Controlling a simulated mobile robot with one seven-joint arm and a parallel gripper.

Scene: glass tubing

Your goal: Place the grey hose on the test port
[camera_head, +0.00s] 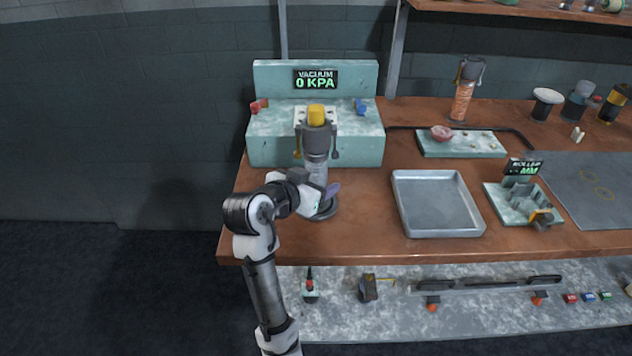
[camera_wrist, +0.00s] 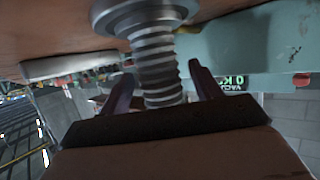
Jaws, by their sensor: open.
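The grey hose (camera_head: 316,168) stands upright on the bench, in front of the vacuum tester. It is ribbed, with a grey coupling (camera_head: 318,138) with side levers on top and a wide round foot below. In the wrist view the ribbed hose (camera_wrist: 155,65) runs between my two purple fingers. My gripper (camera_head: 326,194) is open low around the hose, near its foot; it also shows in the wrist view (camera_wrist: 164,84). The vacuum tester (camera_head: 258,146) reads 0 KPA. A yellow part (camera_head: 316,111) shows above the coupling; the test port is not clearly visible behind it.
An empty metal tray (camera_head: 438,205) lies right of the hose. A similar orange hose (camera_head: 463,98) stands at the back right, behind a pale green board (camera_head: 478,151). A measuring fixture (camera_head: 522,205) stands right of the tray. Red and blue valves sit on the tester.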

